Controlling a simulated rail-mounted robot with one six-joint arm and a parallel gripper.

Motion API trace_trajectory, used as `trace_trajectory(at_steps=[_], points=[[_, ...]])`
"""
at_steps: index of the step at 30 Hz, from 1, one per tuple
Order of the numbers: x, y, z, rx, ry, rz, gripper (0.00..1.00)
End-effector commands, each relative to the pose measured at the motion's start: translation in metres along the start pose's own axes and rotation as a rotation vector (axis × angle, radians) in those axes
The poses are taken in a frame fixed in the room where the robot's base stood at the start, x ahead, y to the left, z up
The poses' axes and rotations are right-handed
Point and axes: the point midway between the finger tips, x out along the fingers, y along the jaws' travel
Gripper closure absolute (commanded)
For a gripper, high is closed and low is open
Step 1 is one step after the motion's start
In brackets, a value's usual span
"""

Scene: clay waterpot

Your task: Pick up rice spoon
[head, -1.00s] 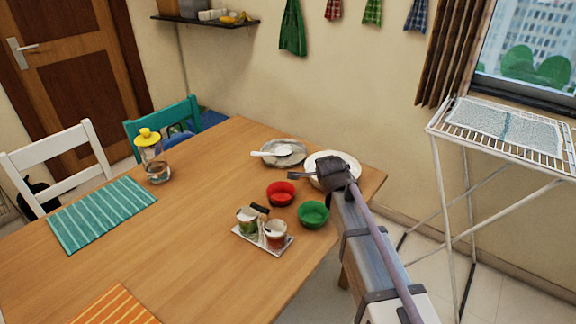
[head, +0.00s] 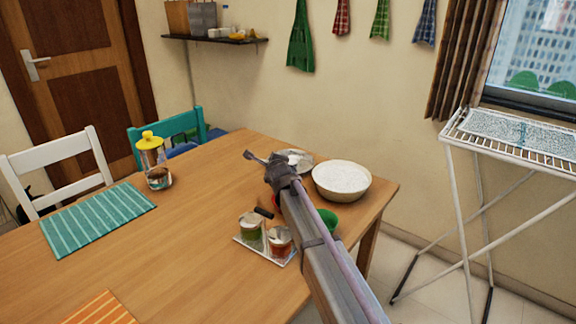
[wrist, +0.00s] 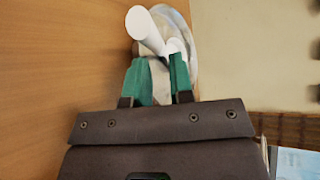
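In the head view the plate (head: 303,166) is partly hidden behind my gripper, and the spoon is mostly hidden too. My gripper (wrist: 160,62) has two green fingers, spread apart, with no spoon clearly between them. In the head view my gripper (head: 254,157) is over the table at the left side of the plate.
A large white bowl (head: 341,181) stands right of the plate. A green bowl (head: 327,220) and a mostly hidden red bowl are beneath my arm. A tray (head: 268,250) with two jars is nearer. A yellow-lidded jar (head: 151,158) stands left.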

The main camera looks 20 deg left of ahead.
Motion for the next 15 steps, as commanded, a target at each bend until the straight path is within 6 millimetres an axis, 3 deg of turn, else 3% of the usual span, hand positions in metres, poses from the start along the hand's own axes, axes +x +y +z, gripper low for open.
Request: trace_trajectory(at_steps=[3, 6, 12, 15], points=[[0.028, 0.003, 0.001, 0.0, 0.0, 0.0, 0.79], [0.043, 0.002, 0.001, 0.001, 0.0, 0.0, 0.79], [0.043, 0.0, 0.001, 0.0, 0.0, 0.0, 0.79], [0.043, 0.0, 0.001, 0.0, 0.0, 0.0, 0.86]])
